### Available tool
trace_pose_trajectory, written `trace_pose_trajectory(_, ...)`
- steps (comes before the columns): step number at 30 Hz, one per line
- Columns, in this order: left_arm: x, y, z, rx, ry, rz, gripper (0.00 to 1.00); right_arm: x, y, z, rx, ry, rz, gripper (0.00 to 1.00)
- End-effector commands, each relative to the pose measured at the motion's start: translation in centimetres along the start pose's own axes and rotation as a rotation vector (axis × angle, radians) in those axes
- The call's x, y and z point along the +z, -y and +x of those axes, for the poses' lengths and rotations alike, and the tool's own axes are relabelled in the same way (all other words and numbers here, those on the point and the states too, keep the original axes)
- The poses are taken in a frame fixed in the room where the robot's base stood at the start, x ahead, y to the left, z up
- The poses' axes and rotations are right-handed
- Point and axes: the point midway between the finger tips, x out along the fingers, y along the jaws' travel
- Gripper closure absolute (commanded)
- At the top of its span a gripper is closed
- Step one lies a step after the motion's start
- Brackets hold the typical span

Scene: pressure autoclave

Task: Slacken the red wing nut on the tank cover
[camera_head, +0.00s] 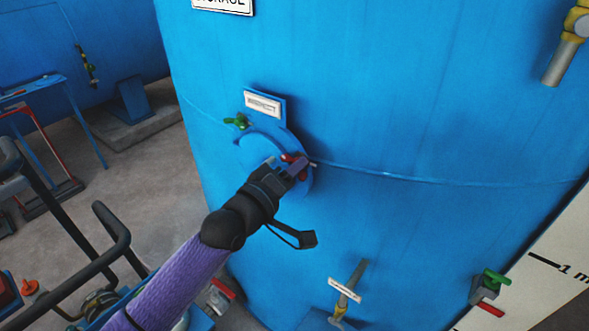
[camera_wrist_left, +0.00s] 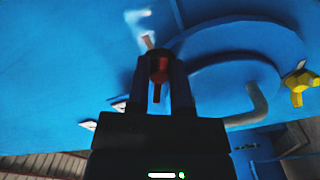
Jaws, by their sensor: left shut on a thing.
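The round blue cover (camera_head: 250,150) sits on the side of the large blue tank (camera_head: 400,110); it also shows in the left wrist view (camera_wrist_left: 215,85). The red wing nut (camera_head: 288,157) is at the cover's right edge, partly hidden by my gripper. My left gripper (camera_head: 295,168) reaches in from the lower left and is shut on the red wing nut. In the left wrist view the red nut (camera_wrist_left: 158,68) is between the two dark fingers (camera_wrist_left: 160,90). My right gripper is in neither view.
A green wing nut (camera_head: 237,121) is at the cover's upper left, below a label plate (camera_head: 264,104). A yellow wing nut (camera_wrist_left: 300,87) and a bent grey handle (camera_wrist_left: 262,106) show in the left wrist view. Valves (camera_head: 347,288) stick out lower on the tank.

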Motion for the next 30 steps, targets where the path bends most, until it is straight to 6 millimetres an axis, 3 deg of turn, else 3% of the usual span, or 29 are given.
trace_pose_trajectory(5,0.0,0.1,0.0,-0.002,0.001,-0.003,1.00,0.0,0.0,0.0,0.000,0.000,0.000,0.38)
trace_pose_trajectory(6,0.0,0.1,0.0,-0.002,0.001,-0.003,0.69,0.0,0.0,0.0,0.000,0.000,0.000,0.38)
trace_pose_trajectory(11,0.0,0.0,0.0,-0.001,0.001,-0.004,0.38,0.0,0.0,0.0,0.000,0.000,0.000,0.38)
trace_pose_trajectory(23,0.0,0.0,0.0,-0.001,0.000,-0.037,0.38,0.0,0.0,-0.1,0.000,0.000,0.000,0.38)
trace_pose_trajectory(27,-0.1,-0.2,0.0,-0.002,0.000,-0.320,0.38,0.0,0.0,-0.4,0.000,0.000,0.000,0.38)
trace_pose_trajectory(30,0.1,0.0,-2.3,-0.003,0.000,-0.406,0.38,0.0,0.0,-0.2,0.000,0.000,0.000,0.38)
